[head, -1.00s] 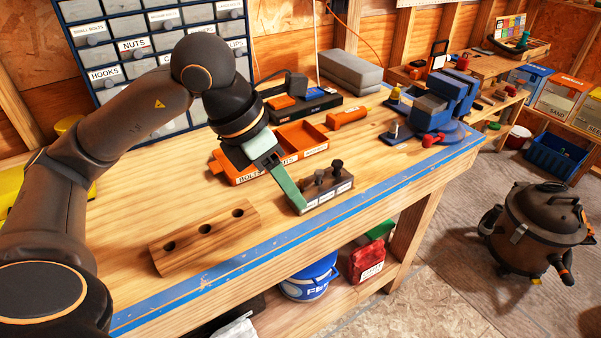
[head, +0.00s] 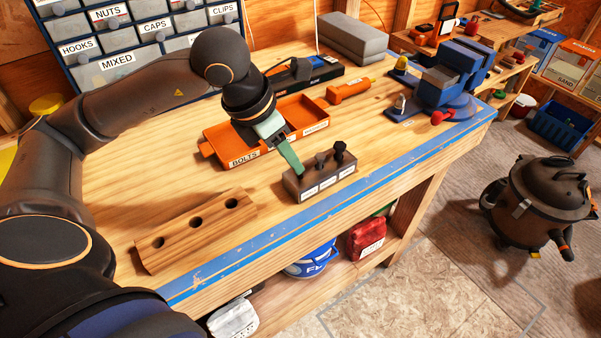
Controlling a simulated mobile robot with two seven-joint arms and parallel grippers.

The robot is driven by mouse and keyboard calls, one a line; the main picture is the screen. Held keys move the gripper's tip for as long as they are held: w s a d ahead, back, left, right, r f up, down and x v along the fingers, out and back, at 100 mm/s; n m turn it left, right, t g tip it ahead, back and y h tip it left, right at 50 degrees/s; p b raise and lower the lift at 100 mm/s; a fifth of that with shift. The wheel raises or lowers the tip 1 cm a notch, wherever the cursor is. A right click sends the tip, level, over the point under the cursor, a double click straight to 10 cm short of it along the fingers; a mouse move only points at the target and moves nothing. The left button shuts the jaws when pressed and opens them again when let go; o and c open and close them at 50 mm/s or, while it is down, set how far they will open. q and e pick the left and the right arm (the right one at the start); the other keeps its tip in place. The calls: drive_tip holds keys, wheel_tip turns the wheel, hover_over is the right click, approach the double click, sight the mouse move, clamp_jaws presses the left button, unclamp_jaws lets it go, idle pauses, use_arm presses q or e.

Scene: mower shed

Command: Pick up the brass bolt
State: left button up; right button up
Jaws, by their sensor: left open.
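A dark block (head: 322,184) with white labels on its front stands on the bench near the blue front edge. Two dark-looking bolts stand upright in it: one in the middle (head: 321,160) and a taller one (head: 340,152) at the right. I cannot tell by colour which bolt is brass; the block's left position is partly hidden by my gripper. My left gripper (head: 296,165) is open, its green fingers pointing down at the block's left end. Whether they touch anything is unclear. My right gripper is out of view.
An orange tray (head: 217,151) labelled BOLTS lies behind the gripper. A wooden block with several holes (head: 185,238) lies at front left. Bench top right of the dark block is clear.

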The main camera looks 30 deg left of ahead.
sight(301, 177)
use_arm(q)
drive_tip(key=shift+w+a+p+x, duration=0.15)
drive_tip(key=shift+p+x, duration=0.1)
drive_tip(key=shift+x, duration=1.1)
drive_tip(key=shift+w+a+p+x, duration=0.1)
drive_tip(key=shift+w+p+x, duration=0.1)
drive_tip(key=shift+x, duration=1.15)
drive_tip(key=shift+r, duration=0.15)
clamp_jaws()
